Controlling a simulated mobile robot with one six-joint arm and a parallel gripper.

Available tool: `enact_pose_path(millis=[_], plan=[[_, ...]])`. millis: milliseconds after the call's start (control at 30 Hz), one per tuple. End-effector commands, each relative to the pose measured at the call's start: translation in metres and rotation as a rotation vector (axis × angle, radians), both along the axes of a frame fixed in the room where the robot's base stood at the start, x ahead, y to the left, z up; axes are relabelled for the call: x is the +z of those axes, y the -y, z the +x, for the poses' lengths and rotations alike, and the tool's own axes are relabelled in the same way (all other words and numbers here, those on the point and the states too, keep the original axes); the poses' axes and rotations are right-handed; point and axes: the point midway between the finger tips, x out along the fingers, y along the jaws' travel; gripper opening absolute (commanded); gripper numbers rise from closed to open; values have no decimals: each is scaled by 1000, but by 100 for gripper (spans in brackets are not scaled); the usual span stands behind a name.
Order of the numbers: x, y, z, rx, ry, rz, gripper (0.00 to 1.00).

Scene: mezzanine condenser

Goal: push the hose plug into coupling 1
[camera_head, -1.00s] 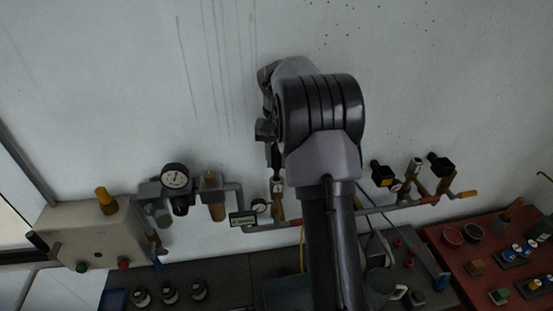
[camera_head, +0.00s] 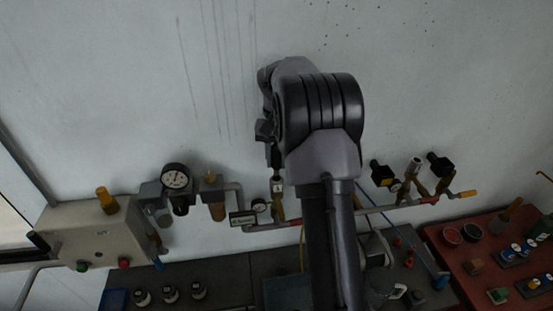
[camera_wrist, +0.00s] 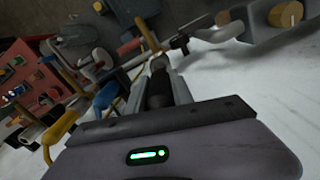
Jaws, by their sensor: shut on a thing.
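My gripper (camera_wrist: 158,88) is shut on the hose plug (camera_wrist: 157,92), a dark cylinder between the two fingers in the wrist view. The plug's far end points at a grey metal fitting (camera_wrist: 158,64); I cannot tell whether they touch or how deep the plug sits. In the head view my gripper (camera_head: 275,155) is small and partly hidden beside my arm, just above coupling 1 (camera_head: 278,188), which carries a white tag with a 1. The coupling stands upright on the grey pipe. The plug's hose is not clear in either view.
A gauge (camera_head: 176,178) and a beige box (camera_head: 98,236) are left of the coupling. A small gauge (camera_head: 259,206) sits close beside it. Black-topped valves (camera_head: 382,173) stand to the right. A red bench (camera_head: 480,268) holds small parts. The wall above is clear.

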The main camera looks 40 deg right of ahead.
Motion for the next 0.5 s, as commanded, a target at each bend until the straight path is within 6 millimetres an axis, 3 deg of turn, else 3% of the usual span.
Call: enact_pose_path(millis=[500], plan=[[-8,0,0,0,-1,1,0]])
